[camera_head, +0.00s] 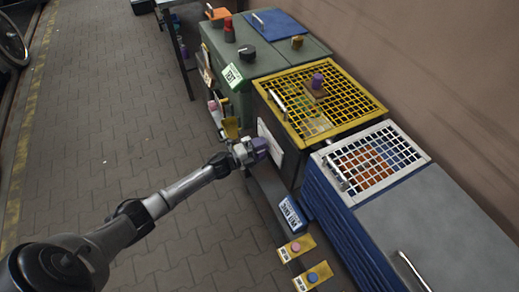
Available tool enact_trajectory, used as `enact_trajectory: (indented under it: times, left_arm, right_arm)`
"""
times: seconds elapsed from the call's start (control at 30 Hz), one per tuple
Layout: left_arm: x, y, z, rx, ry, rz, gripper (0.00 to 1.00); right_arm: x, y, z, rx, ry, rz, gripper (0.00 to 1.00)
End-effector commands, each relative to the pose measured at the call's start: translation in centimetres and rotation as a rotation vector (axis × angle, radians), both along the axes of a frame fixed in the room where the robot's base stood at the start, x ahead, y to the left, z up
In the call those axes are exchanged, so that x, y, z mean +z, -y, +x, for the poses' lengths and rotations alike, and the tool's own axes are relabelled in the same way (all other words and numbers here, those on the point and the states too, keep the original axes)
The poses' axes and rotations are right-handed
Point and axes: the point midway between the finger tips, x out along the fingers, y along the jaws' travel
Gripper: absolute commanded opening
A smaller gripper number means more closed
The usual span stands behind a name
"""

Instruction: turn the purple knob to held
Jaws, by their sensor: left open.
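A purple knob (317,81) stands on a small brown base on top of the yellow mesh lid (366,96). My left arm reaches in from the lower left. Its gripper (259,148) is open at the front of the dark box under that lid, beside a white panel (269,135). The gripper is below and to the left of the purple knob, apart from it. Purple also shows at the gripper's end; I cannot tell whether it is part of the gripper or a thing behind it. I cannot read the knob's setting. My right gripper is not in view.
A green cabinet (213,38) with a black knob (247,53) and red button (229,30) stands behind. A white-mesh blue box (421,157) stands in front. Yellow plates with a pink button (295,247) and blue button (312,277) sit low. The paved floor at left is clear.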

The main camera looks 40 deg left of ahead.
Motion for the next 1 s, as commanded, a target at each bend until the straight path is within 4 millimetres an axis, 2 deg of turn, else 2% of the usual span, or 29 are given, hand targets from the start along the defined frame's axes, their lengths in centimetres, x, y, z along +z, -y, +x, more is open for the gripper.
enact_trajectory:
  times: [0.17,0.7,1.0]
  left_arm:
    - [0.0,-0.4,-0.8,0.001,-0.001,0.000,0.75]
    - [0.1,-4.3,-9.8,0.000,-0.002,0.000,0.75]
    - [0.0,-5.4,-12.3,0.000,-0.001,0.000,0.75]
  right_arm:
    - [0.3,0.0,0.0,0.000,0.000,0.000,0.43]
    - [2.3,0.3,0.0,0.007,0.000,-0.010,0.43]
    - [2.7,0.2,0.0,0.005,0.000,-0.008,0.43]
